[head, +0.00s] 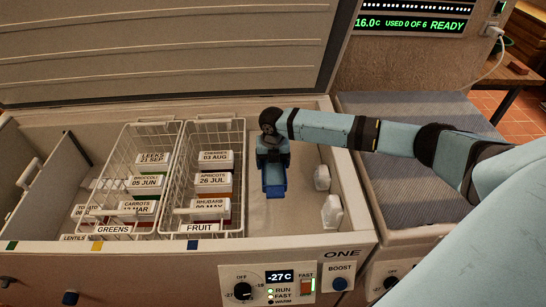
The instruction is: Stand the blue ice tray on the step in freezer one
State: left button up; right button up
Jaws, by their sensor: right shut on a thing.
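The blue ice tray (275,189) is inside the open freezer one (344,243), in the bay right of the fruit basket. My right gripper (273,163) is shut on the tray from above, and its arm comes in from the right. The gripper hides part of the tray. The pale surface of the step (262,219) shows around and in front of the tray. I cannot tell whether the tray touches it. My left gripper is not in view.
The greens basket (113,230) and fruit basket (200,229) hold labelled packs to the left. Two white blocks (321,178) sit along the right inner wall. The raised lid (160,50) stands behind. Pale floor in front of the tray is clear.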

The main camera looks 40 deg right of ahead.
notch_tip(320, 180, down, 13)
jog(key=b, duration=0.6)
jog(key=shift+f, duration=0.4)
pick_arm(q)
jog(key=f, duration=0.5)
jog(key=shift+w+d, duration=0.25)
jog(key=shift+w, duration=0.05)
pick_arm(e)
jog(key=shift+f, duration=0.15)
pick_arm(q)
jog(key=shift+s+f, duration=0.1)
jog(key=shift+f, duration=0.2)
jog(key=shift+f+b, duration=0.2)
jog(key=shift+b, duration=0.4)
pick_arm(e)
jog(key=shift+f, duration=0.7)
jog(key=o, duration=1.1)
jog(key=shift+c, duration=0.2)
